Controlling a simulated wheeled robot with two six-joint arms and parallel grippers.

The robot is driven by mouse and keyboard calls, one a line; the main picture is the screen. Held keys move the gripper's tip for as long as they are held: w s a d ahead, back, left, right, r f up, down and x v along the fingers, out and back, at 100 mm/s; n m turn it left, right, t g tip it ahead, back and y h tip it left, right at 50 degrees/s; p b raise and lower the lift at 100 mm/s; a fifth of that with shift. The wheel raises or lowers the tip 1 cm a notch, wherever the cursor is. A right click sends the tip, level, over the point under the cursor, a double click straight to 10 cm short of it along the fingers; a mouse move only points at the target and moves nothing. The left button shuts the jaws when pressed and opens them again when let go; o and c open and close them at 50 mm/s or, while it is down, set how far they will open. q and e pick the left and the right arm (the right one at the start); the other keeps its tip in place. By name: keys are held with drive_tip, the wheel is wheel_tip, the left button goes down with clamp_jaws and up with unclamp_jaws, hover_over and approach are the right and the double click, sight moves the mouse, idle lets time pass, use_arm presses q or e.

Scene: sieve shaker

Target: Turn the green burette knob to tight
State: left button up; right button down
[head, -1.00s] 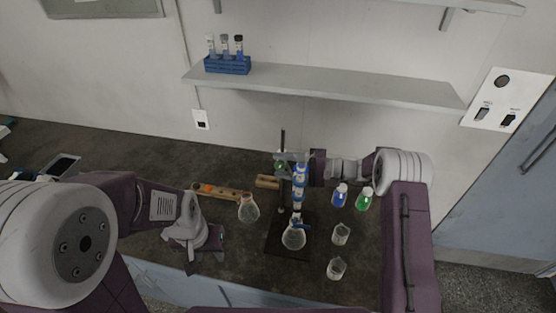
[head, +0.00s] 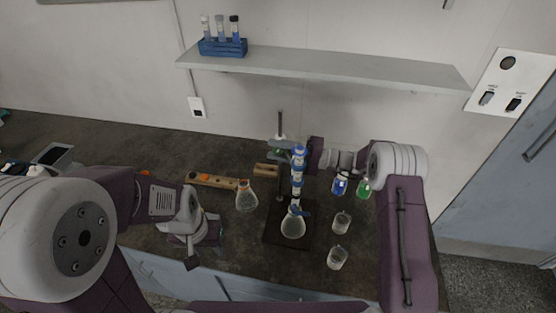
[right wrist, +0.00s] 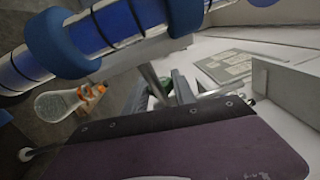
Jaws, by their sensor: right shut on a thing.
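The burette (head: 297,180), a blue-filled tube with blue collars, stands upright over a flask (head: 293,224) on a dark stand base (head: 272,236). My right gripper comes in from the right behind the burette and is shut on the knob. My left gripper (head: 205,245) hangs open and empty at the bench's front left.
A conical flask (head: 246,197) and a wooden rack (head: 212,181) stand left of the stand. A blue bottle (head: 340,184), a green bottle (head: 363,188) and two beakers (head: 341,222) (head: 337,258) stand to the right. A wall shelf (head: 320,70) holds a blue tube rack (head: 222,47).

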drive_tip(key=y+b, duration=0.2)
drive_tip(key=b, duration=0.2)
drive_tip(key=shift+f, duration=0.4)
drive_tip(key=shift+r, duration=0.35)
use_arm(q)
wheel_tip(320, 180, down, 6)
drive_tip(key=shift+f, duration=0.25)
use_arm(e)
drive_tip(key=c, duration=1.1)
unclamp_jaws()
drive_tip(key=shift+r, duration=0.1)
use_arm(q)
drive_tip(key=shift+a, duration=0.1)
use_arm(e)
drive_tip(key=shift+o, duration=0.3)
drive_tip(key=shift+a, duration=0.15)
use_arm(q)
drive_tip(key=shift+f+b, duration=1.25)
drive_tip(key=shift+b, duration=0.15)
use_arm(e)
drive_tip(key=v, duration=0.9)
drive_tip(key=shift+f, duration=0.25)
